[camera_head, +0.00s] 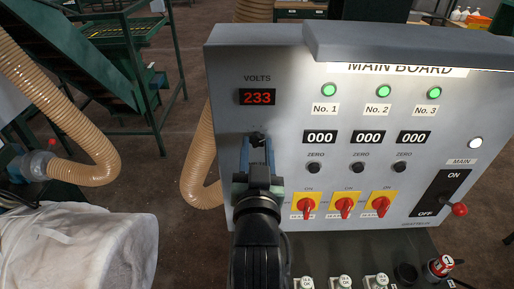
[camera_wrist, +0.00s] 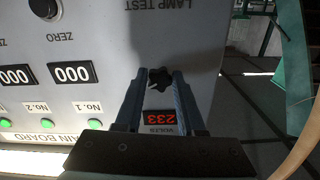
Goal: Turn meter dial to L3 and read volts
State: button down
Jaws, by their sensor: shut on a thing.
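The grey main board (camera_head: 275,60) carries a VOLTS display (camera_head: 257,97) that reads 233 in red. It also shows upside down in the wrist view (camera_wrist: 160,117). Below the display is the black lobed meter dial (camera_head: 257,139), which sits between my fingertips in the wrist view (camera_wrist: 160,78). My gripper (camera_head: 259,155) is shut on the dial, one finger on each side. The dial's position marks, including L3, cannot be read, so I cannot tell where it points.
Right of the dial are three green lamps (camera_head: 384,91), counters reading 000 (camera_head: 368,137), black ZERO buttons (camera_head: 358,168) and red rotary switches (camera_head: 343,206) on yellow plates. A red-knobbed MAIN lever (camera_head: 459,209) is at far right. A tan hose (camera_head: 203,160) hangs left of the board.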

jog(key=c, duration=0.5)
grip_release()
jog(key=shift+s+f, duration=0.15)
jog(key=shift+s, duration=0.3)
jog(key=s+b, duration=0.4)
jog(key=s, duration=0.8)
